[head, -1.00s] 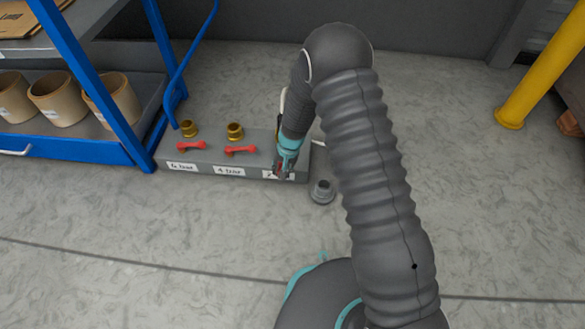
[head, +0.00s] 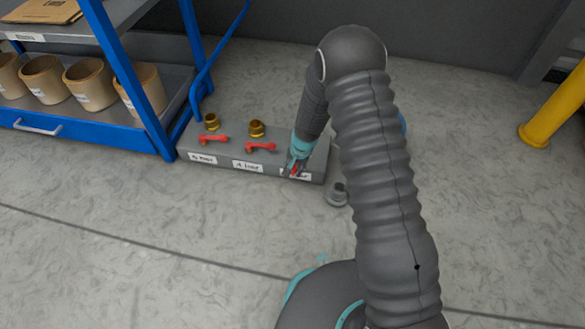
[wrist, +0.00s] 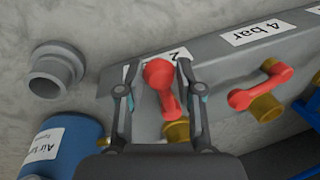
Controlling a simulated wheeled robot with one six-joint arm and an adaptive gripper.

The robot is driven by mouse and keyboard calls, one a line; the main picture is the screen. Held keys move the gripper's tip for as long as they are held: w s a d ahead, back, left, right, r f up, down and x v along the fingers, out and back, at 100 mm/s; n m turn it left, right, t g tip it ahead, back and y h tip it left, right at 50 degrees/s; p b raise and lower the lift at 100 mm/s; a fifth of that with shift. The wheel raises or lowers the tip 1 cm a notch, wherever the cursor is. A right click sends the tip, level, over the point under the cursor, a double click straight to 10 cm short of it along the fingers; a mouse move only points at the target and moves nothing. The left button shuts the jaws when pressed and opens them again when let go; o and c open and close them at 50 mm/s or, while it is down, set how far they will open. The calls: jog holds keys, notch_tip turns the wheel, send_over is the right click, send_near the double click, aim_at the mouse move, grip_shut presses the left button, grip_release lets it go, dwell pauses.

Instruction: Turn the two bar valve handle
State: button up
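The two bar valve handle (wrist: 158,76) is red, with a round knob end. In the wrist view it sits between my gripper's two fingers, pointing across the grey valve block (wrist: 225,68) toward its labelled edge. Its brass fitting (wrist: 177,131) is partly hidden. My gripper (wrist: 156,64) is open around the handle, with a gap visible on both sides. In the head view my gripper (head: 295,168) is at the right end of the block (head: 318,160) and mostly covers this handle. A finger partly covers the "2" label (wrist: 174,56).
The four bar handle (head: 260,147) and six bar handle (head: 213,139) lie along the block. A grey fitting (head: 338,194) stands on the floor right of the block. A blue air tank (wrist: 68,142) is near my gripper. A blue shelf (head: 150,100) stands left.

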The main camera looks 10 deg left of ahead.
jog(key=o, duration=0.3)
jog(key=shift+r, duration=0.1)
notch_tip(320, 180, up, 12)
jog(key=d, duration=0.2)
jog(key=shift+s+f, duration=0.2)
jog(key=shift+s, duration=0.15)
dwell(0.4)
